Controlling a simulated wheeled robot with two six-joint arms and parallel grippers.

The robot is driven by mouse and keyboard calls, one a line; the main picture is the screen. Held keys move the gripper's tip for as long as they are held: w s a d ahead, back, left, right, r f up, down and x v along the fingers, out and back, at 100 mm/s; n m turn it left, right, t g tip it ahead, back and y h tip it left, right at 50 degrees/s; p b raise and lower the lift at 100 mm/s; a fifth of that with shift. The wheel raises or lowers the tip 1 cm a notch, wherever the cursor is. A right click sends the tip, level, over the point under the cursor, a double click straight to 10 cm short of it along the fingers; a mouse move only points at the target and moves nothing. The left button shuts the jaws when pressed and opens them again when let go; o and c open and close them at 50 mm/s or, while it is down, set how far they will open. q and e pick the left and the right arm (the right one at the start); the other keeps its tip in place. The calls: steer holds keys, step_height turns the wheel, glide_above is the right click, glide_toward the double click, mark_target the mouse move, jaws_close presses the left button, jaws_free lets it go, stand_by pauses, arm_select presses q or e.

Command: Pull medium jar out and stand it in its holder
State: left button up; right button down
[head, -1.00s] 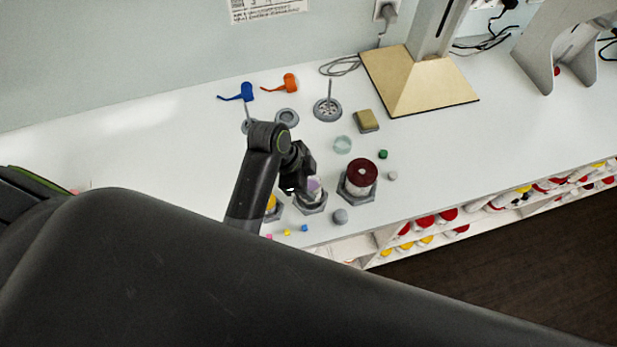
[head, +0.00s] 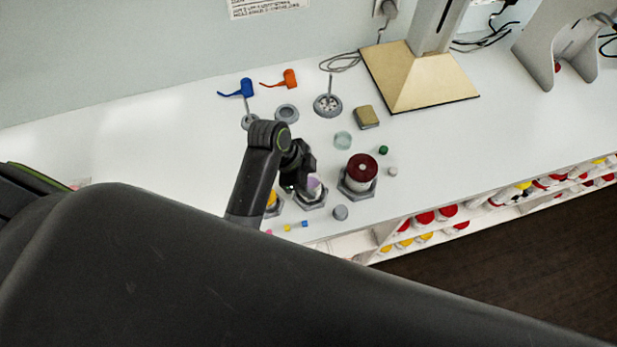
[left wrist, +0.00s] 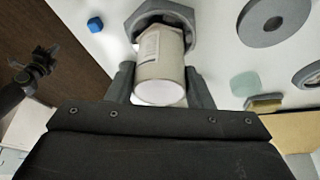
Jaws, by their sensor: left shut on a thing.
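The medium jar is a pale jar with a label and shows in the left wrist view (left wrist: 160,60). In the head view its lavender top (head: 314,186) shows beside my left gripper (head: 300,190). My left gripper, also in the left wrist view (left wrist: 160,92), is shut on the jar, one finger on each side. The jar's far end is at the grey hexagonal holder (left wrist: 140,18), which surrounds it; how deep it sits is hidden. The holder also shows in the head view (head: 312,204). My right gripper (left wrist: 35,68) shows small at the left wrist view's edge.
A dark-red-lidded jar (head: 361,168) stands in a hexagonal holder just right. A yellow jar (head: 271,199) is close on the left, partly behind my arm. A grey knob (head: 340,212) and small cubes lie near the table's front edge. The table's left back is clear.

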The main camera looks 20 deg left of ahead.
arm_select(q)
steer(key=shift+f, duration=0.6)
steer(key=o, duration=1.7)
steer(key=shift+c, duration=0.2)
steer(key=shift+v, duration=1.1)
steer(key=v, duration=0.7)
steer(key=shift+d, duration=0.2)
